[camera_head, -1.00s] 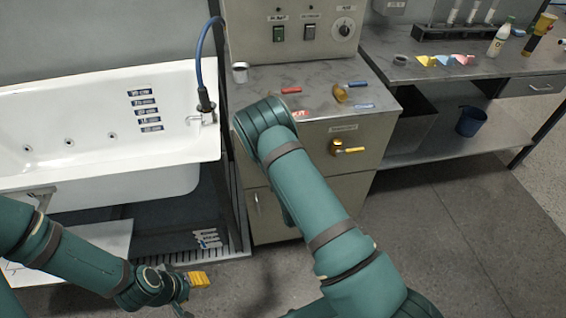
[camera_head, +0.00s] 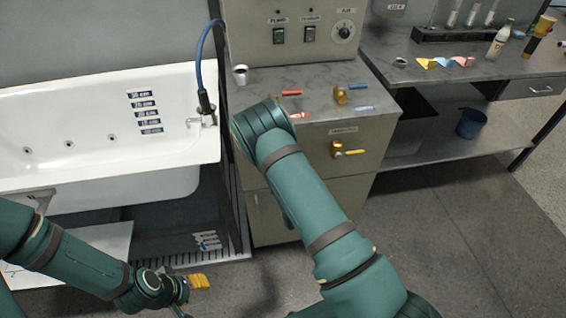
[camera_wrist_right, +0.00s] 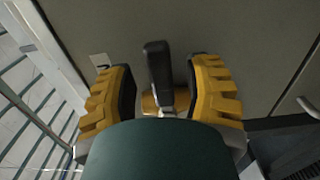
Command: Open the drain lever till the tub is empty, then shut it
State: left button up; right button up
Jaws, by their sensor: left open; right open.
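The white tub (camera_head: 60,95) stands at the left in the head view, with a column of depth labels on its inner wall; I cannot make out a water level in it. In the right wrist view, a lever with a black handle (camera_wrist_right: 158,62) and a brass-coloured base stands on a grey panel. My right gripper (camera_wrist_right: 162,78) is open, with one yellow finger on each side of the lever and gaps visible. This lever and my right gripper are hidden behind my right arm in the head view. My left gripper (camera_head: 188,285) is low at the left, its yellow fingers pointing right, empty.
A grey cabinet (camera_head: 370,125) with switches above stands beside the tub. A blue hose (camera_head: 199,65) runs to the tub rim.

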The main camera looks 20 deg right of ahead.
jog(key=v, duration=1.1)
jog(key=shift+s, duration=0.4)
jog(key=s+a+f+m+g+y, duration=0.2)
jog(key=s+a+f+m+g, duration=0.15)
jog(key=f+m+g, duration=0.55)
jog(key=s+a+r+m+g+y, duration=0.2)
jog(key=s+a+m+g+y, duration=0.4)
jog(key=s+a+m, duration=0.2)
jog(key=shift+s+a+r+g, duration=0.2)
jog(key=shift+s+a+g, duration=0.1)
jog(key=shift+s+a, duration=0.7)
jog(key=shift+w+a, duration=0.1)
jog(key=shift+w, duration=0.05)
